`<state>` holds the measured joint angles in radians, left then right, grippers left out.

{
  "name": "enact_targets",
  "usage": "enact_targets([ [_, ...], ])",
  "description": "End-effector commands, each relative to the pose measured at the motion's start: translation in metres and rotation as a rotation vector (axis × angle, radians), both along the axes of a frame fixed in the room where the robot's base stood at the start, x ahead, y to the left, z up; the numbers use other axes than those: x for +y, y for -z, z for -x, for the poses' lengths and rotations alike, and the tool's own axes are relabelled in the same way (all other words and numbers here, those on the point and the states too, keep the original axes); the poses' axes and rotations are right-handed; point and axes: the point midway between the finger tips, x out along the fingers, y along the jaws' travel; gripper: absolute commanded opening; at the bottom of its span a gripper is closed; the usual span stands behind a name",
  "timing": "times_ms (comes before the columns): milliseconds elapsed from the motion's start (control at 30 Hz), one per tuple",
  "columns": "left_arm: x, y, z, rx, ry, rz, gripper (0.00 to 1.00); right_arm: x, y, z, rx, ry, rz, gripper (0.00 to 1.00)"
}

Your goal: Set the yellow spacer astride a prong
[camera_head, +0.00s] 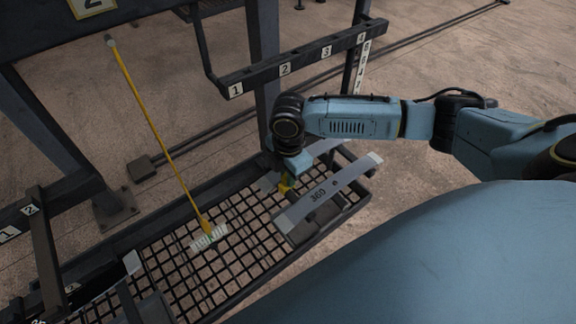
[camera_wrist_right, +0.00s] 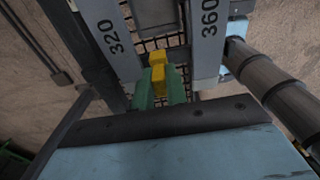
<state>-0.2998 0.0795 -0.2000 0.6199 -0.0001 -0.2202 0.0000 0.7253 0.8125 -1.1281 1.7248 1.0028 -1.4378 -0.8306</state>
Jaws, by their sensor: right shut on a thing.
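The yellow spacer (camera_wrist_right: 158,76) is a small blocky piece between the green fingers of my right gripper (camera_wrist_right: 160,90) in the wrist view. My right gripper is shut on it. In the head view the spacer (camera_head: 285,185) shows as a small yellow patch under my right wrist, above the mesh tray, beside the grey bar marked 360 (camera_head: 325,192). In the wrist view it lies between the bar marked 320 (camera_wrist_right: 108,40) and the bar marked 360 (camera_wrist_right: 208,45). I cannot make out a prong clearly. My left gripper is not in view.
A black mesh tray (camera_head: 172,268) runs below. A yellow-handled brush (camera_head: 160,140) stands with its white bristles on it. A dark rail (camera_head: 305,58) with number labels and a blue-grey post (camera_head: 263,45) stand behind my right arm. Open floor lies beyond.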

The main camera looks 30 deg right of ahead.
Motion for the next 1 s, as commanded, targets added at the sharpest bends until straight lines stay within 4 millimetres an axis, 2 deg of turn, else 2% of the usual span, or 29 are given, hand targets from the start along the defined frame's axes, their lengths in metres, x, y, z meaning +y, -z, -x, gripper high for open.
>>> enact_targets([
  [933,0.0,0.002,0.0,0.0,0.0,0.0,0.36,0.0,0.014,0.0,0.0,0.0,0.0,0.01],
  [967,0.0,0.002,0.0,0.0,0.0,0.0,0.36,0.0,0.014,0.0,0.0,0.0,0.0,0.17],
  [1000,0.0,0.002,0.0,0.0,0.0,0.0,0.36,0.0,0.014,0.0,0.0,0.0,0.0,0.22],
])
